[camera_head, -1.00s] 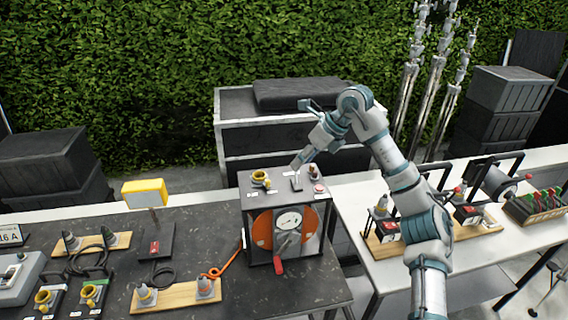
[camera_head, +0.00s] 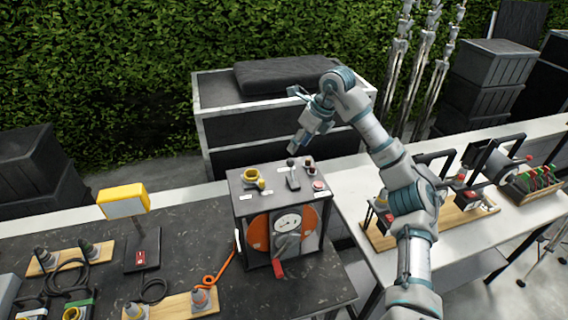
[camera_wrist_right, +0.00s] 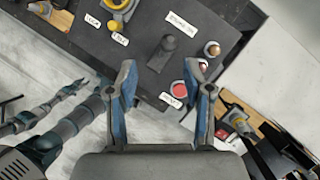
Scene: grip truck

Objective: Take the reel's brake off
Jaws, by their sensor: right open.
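The reel is a dark box (camera_head: 240,211) with an orange drum (camera_head: 257,232), a round dial (camera_head: 288,223) and a crank with a red handle (camera_head: 279,268) on its front. On its top a lever with a dark knob (camera_head: 292,162) stands up. The lever also shows in the right wrist view (camera_wrist_right: 162,52), beside a white label too blurred to read surely. My right gripper (camera_head: 295,147) is open and empty above the lever. In the wrist view its fingertips (camera_wrist_right: 162,72) are spread, with the lever beyond and between them. My left gripper is out of view.
On the box top are a yellow-ringed socket (camera_head: 250,175), a small knob (camera_head: 309,167) and a red button (camera_head: 319,185). A white table (camera_head: 452,252) with further rigs stands right.

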